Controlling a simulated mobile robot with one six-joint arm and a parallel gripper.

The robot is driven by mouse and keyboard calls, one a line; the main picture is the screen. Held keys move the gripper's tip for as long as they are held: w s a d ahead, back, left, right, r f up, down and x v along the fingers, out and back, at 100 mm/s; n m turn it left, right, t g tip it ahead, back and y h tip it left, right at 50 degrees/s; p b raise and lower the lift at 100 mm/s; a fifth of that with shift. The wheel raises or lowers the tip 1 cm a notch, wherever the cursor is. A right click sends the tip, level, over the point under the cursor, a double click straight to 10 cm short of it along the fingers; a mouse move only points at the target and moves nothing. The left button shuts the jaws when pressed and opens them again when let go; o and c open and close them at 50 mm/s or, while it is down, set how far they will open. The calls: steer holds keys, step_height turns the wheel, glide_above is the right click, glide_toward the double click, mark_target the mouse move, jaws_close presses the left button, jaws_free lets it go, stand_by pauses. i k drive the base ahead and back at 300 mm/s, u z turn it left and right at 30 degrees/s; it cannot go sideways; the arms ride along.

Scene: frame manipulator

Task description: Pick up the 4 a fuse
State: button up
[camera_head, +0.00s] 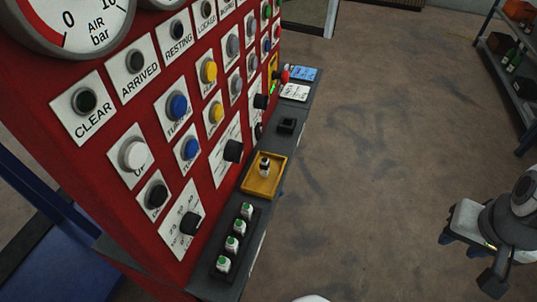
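Several white fuses with green tops stand upright in a black rack (238,242) at the near end of the grey ledge; one is the nearest fuse (223,264). Another small white and black piece, possibly a fuse (265,167), stands in a yellow tray (258,188) farther along the ledge. Ratings are too small to read, so I cannot tell which is the 4 A fuse. My gripper (468,262) is at the lower right, over the floor, well apart from the ledge and fuses. Its fingers are partly hidden, and I see nothing held.
A red panel (100,160) with buttons, knobs and a gauge rises left of the grey ledge (232,188). A black socket (287,125) and cards (295,92) sit at its far end. Open floor (370,130) lies between the ledge and a shelf rack (515,75).

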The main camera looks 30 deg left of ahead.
mark_target(224, 265)
steer(key=z, duration=0.15)
steer(key=k, duration=1.4)
steer(key=u, duration=0.65)
